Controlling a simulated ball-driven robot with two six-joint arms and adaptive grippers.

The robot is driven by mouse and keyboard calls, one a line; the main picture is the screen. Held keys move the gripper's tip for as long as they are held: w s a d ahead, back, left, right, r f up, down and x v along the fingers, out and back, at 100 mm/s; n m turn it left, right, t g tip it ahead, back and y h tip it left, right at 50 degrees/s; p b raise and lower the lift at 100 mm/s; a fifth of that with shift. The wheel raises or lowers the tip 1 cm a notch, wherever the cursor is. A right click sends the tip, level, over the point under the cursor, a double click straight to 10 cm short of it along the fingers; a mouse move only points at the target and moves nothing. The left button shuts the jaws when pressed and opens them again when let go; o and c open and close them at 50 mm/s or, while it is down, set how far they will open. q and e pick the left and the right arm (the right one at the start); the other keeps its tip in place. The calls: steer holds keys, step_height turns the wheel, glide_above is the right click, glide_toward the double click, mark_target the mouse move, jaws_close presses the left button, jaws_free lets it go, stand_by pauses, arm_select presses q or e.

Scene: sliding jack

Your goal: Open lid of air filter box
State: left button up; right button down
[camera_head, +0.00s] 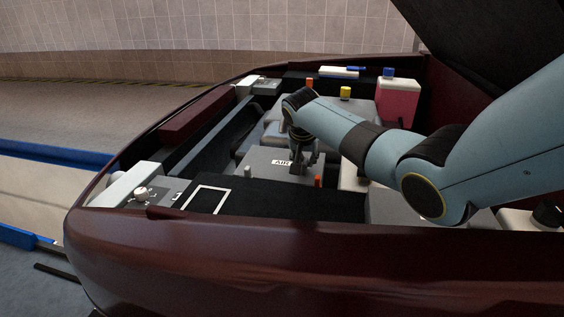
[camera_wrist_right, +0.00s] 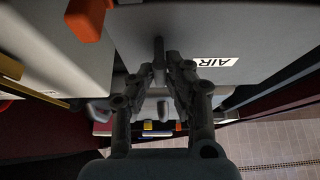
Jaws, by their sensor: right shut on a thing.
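The air filter box (camera_head: 258,160) is a grey box with a white "AIR" label, inside the open engine bay of a dark red car. Its grey lid (camera_wrist_right: 195,22) fills the top of the right wrist view, with the label (camera_wrist_right: 214,62) right of centre. My right gripper (camera_head: 303,162) reaches down over the box beside the label. In the right wrist view its fingers (camera_wrist_right: 160,72) are shut on a small dark upright handle (camera_wrist_right: 158,48) on the lid. Whether the lid is raised at all I cannot tell. My left gripper is not in view.
Orange pegs stand near the box, one at its front (camera_head: 318,181) and another in the wrist view (camera_wrist_right: 86,18). A pink container with a blue cap (camera_head: 398,98) and a yellow cap (camera_head: 345,92) are behind. The raised hood (camera_head: 490,40) hangs above my right arm.

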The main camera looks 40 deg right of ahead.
steer(key=shift+w+a+r+p, duration=0.1)
steer(key=shift+w+r+p, duration=0.05)
steer(key=shift+r+p, duration=0.5)
steer(key=shift+w+a+r+p, duration=0.15)
steer(key=shift+r+p, duration=0.35)
steer(key=shift+r, duration=0.25)
steer(key=shift+w+a+r+p, duration=0.25)
steer(key=shift+r+p, duration=0.2)
steer(key=shift+r, duration=0.15)
steer(key=shift+w+a+r+p, duration=0.1)
steer(key=shift+w+r+p, duration=0.1)
steer(key=shift+r+p, duration=0.35)
steer(key=shift+r, duration=0.1)
steer(key=shift+w+a+r+p, duration=0.2)
steer(key=shift+w+r+p, duration=0.1)
steer(key=shift+r, duration=0.3)
steer(key=shift+w+a+r+p, duration=0.2)
steer(key=shift+w+r+p, duration=0.1)
steer(key=shift+r, duration=0.25)
